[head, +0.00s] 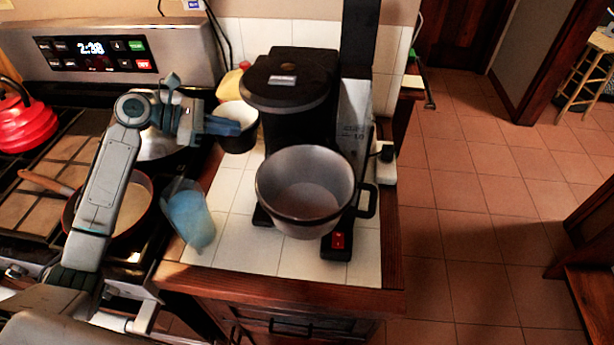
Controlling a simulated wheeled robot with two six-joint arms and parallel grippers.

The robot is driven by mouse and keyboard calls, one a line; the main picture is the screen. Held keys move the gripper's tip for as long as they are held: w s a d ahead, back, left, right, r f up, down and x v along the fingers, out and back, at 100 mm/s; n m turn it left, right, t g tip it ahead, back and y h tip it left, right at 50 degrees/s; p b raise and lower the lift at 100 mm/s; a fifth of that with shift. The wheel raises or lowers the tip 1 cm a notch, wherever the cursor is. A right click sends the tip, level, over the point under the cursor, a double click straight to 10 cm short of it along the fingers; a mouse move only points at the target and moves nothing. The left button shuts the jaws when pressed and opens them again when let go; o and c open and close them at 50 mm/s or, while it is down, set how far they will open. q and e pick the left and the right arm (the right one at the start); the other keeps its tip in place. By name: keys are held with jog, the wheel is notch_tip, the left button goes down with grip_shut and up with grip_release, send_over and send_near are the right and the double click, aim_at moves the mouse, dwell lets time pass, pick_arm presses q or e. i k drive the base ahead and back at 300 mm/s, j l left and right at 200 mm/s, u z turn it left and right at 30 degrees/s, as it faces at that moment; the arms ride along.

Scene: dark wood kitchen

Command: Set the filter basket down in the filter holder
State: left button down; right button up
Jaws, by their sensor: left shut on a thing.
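My left gripper (222,126) comes in from the left and is shut on a small dark cup with a pale inside, which looks like the filter basket (238,137). It holds the basket upright, left of the black coffee machine (288,85). An open grey bowl with a black handle on its right, which looks like the filter holder (305,205), sits at the front of the machine. The bowl looks empty. The basket is apart from it, behind and to its left. How the fingers grip the basket is partly hidden. My right gripper is not in view.
A pan (130,205) and red kettle (25,120) are on the stove. The machine's tall column (357,60) rises behind the bowl. A yellow object (232,84) is behind the basket.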

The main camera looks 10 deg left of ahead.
aim_at(306, 209)
jog(key=k, duration=0.95)
